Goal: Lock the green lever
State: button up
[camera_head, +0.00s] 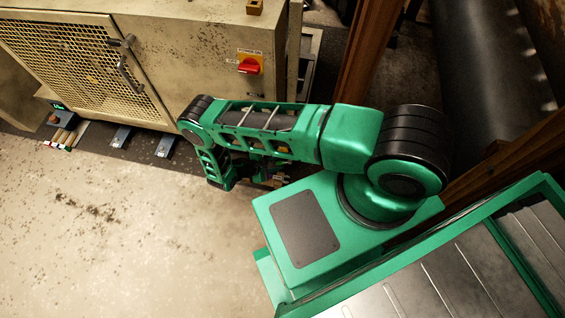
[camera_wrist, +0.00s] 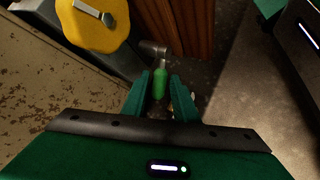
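The green lever (camera_wrist: 160,82) shows in the wrist view as a small bright green grip on a grey metal fitting (camera_wrist: 152,47). My gripper (camera_wrist: 162,88) has its two dark green fingers spread, one on each side of the lever in the picture. A gap shows between the fingers. I cannot tell whether either finger touches the lever or how deep it lies between them. In the head view my arm covers the lever and most of the gripper.
A beige compressor cabinet (camera_head: 185,60) with a mesh door and a red rotary switch (camera_head: 249,66) stands at the back. A yellow part (camera_wrist: 92,25) with a metal handle is up left of my gripper in the wrist view. Rusty brown posts (camera_head: 368,55) stand right. The left floor is mostly clear.

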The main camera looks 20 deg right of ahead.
aim_at(281, 163)
jog(key=shift+x, duration=1.9)
jog(key=shift+c, duration=0.6)
grip_shut()
